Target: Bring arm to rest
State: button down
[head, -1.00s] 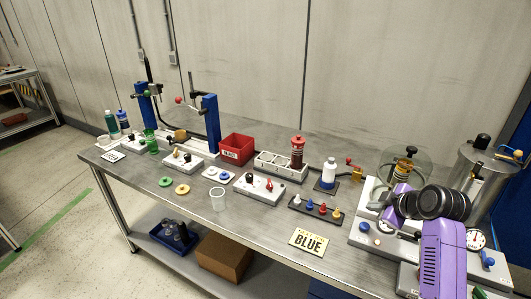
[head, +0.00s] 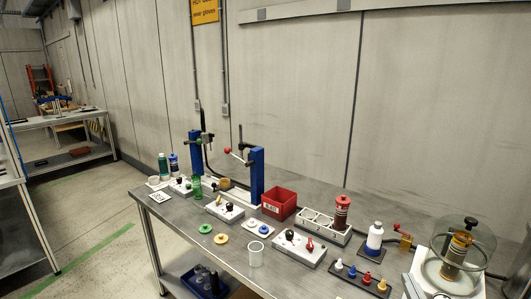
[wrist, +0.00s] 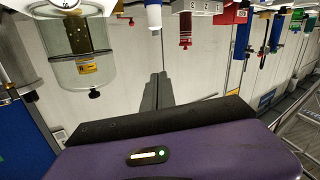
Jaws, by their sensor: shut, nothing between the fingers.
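My gripper (wrist: 158,88) shows in the wrist view as two dark fingers lying together, shut and empty. It points toward the grey wall, with no thing touching it. The wrist picture looks upside down. My arm and gripper do not show in the head view now. The steel workbench (head: 215,233) runs across the head view. The glass-covered drum unit (head: 458,255) stands at its right end, and it also shows at the upper left of the wrist view (wrist: 80,45).
On the bench are a red bin (head: 282,204), a dark red bottle (head: 341,213), a white bottle (head: 375,239), a clear cup (head: 256,254), blue posts (head: 257,174) and a tray of coloured pegs (head: 360,278). Floor (head: 105,220) left of the bench is clear.

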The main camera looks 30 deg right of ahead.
jog(key=s+a+t+y, duration=0.1)
jog(key=s+a, duration=0.2)
jog(key=a, duration=0.4)
jog(key=s+a+n+t+y, duration=0.1)
jog(key=s+a, duration=0.3)
jog(key=a, duration=0.3)
jog(key=s+a+t+y, duration=0.1)
jog(key=s+a+y, duration=0.15)
jog(key=a, duration=0.55)
jog(key=s+a+f+n+y, duration=0.1)
jog(key=s+a+n+y, duration=0.1)
jog(key=s+a, duration=0.3)
jog(key=s+a+f+n+g+y, duration=0.1)
jog(key=s+a+f+n+y, duration=0.1)
jog(key=s, duration=0.5)
jog(key=a+n+y, duration=0.1)
jog(key=a+y, duration=0.1)
jog(key=shift+a+f, duration=0.3)
jog(key=shift+a, duration=0.05)
